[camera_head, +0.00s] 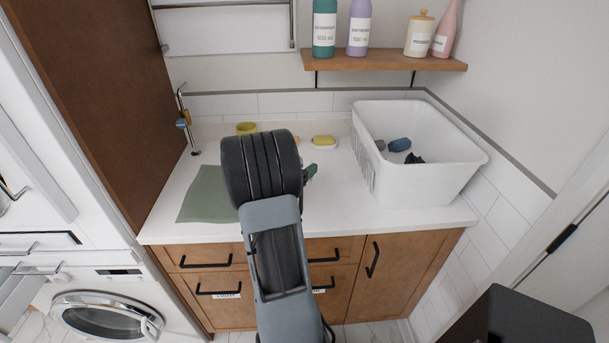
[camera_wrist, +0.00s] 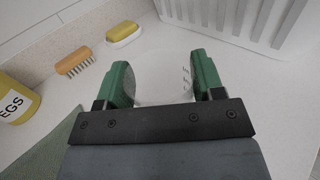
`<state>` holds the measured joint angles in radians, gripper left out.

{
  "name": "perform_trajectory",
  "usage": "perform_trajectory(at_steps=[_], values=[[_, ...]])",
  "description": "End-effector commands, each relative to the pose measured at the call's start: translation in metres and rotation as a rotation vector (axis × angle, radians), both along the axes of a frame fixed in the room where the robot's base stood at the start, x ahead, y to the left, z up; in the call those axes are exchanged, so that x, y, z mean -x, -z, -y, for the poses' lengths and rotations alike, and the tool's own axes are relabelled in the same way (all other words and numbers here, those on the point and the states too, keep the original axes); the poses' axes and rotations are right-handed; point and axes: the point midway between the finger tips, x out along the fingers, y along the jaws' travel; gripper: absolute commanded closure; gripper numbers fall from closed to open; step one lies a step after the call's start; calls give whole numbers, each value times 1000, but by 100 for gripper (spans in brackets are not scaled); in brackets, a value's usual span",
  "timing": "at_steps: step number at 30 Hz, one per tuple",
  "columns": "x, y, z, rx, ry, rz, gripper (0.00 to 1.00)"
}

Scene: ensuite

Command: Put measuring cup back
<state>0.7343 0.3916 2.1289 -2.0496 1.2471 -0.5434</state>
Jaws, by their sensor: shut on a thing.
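The measuring cup (camera_wrist: 164,85) is a clear, nearly colourless vessel with small dark marks on its right side, seen in the wrist view. My gripper (camera_wrist: 162,75) has green fingers shut on the cup, one on each side. The cup's outline is faint against the white counter, so I cannot tell whether it touches the counter. In the head view my arm hides the cup, and only a green bit of my gripper (camera_head: 311,171) shows beside the arm, over the counter.
A white basket (camera_head: 425,185) with dark cloths stands right on the counter (camera_head: 340,205). Behind are a yellow peg pot (camera_head: 246,128), a wooden brush (camera_wrist: 74,62) and a yellow sponge on a dish (camera_head: 323,141). A green mat (camera_head: 203,197) lies left. A shelf (camera_head: 385,61) holds bottles.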

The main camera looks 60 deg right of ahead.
Motion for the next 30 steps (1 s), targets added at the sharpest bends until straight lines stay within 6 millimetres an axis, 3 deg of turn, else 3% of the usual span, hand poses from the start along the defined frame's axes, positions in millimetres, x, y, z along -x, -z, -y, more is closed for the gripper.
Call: perform_trajectory(at_steps=[12, 26, 27, 30], values=[[1, 37, 7, -1, 1, -1, 64], [1, 43, 7, 0, 1, 1, 64], [1, 43, 7, 0, 1, 1, 36], [2, 42, 7, 0, 1, 1, 27]])
